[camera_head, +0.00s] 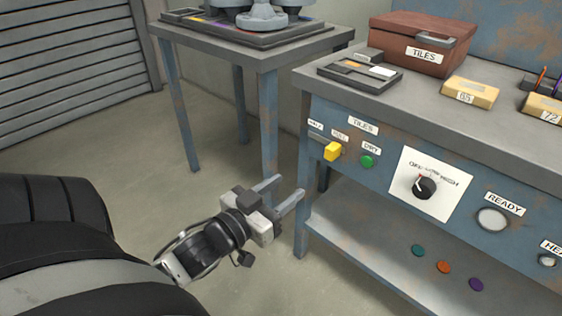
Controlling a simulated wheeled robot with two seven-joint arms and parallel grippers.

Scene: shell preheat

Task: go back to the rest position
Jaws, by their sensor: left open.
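My left gripper (281,193) is in the lower middle of the head view. Its two grey fingers are spread apart with nothing between them. It hangs over the floor, left of the workbench front and near the bench's left leg, and touches nothing that I can see. My left arm comes in from the lower left. My right gripper is not in the picture.
The blue workbench (460,104) carries a yellow switch (332,151), a green button (367,161) and a dial (425,187). A brown TILES box (408,38) stands on top. A side table (243,50) stands behind. Floor (110,150) at left is clear.

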